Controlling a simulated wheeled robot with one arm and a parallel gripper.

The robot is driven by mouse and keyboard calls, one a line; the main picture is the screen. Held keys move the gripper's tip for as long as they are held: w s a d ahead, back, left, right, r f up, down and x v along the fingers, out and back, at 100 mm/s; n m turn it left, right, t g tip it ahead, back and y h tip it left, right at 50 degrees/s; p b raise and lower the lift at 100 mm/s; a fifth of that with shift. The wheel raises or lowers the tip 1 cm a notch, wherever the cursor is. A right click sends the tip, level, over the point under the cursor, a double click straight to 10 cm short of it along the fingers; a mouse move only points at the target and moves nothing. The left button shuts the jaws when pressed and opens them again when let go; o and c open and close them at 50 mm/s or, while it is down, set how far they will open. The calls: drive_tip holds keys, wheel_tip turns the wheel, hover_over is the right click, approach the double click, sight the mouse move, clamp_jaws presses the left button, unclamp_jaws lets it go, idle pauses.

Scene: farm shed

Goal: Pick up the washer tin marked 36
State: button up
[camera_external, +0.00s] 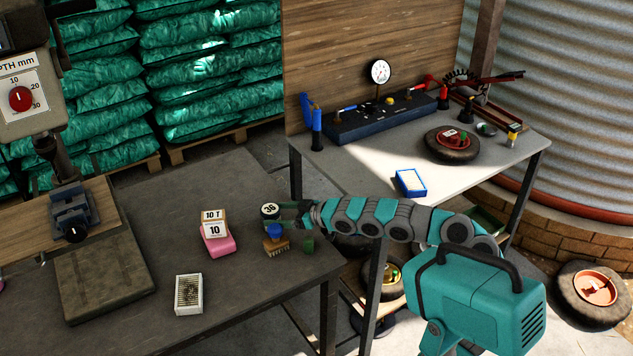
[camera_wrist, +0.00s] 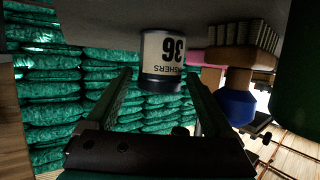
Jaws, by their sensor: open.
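The washer tin (camera_external: 270,210) is a small round tin with a white label marked 36, standing on the dark table near its right end. In the wrist view, which looks upside down, the tin (camera_wrist: 162,62) shows its label "WASHERS 36" between and just beyond the fingertips. My gripper (camera_external: 289,213) reaches in from the right, low over the table, beside the tin. In the wrist view my gripper (camera_wrist: 158,75) is open, one finger on each side of the tin's line; I cannot tell whether either finger touches it.
A blue-handled brush (camera_external: 275,237) and a small green object (camera_external: 309,244) stand close in front of my gripper. A pink block with cards marked 10 (camera_external: 215,240) and a white box (camera_external: 189,293) sit further left. The table between these is clear.

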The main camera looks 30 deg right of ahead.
sight(270, 213)
drive_tip(key=shift+x, duration=1.55)
drive_tip(key=shift+r, duration=0.15)
drive_tip(key=shift+c, duration=0.3)
drive_tip(key=c, duration=1.2)
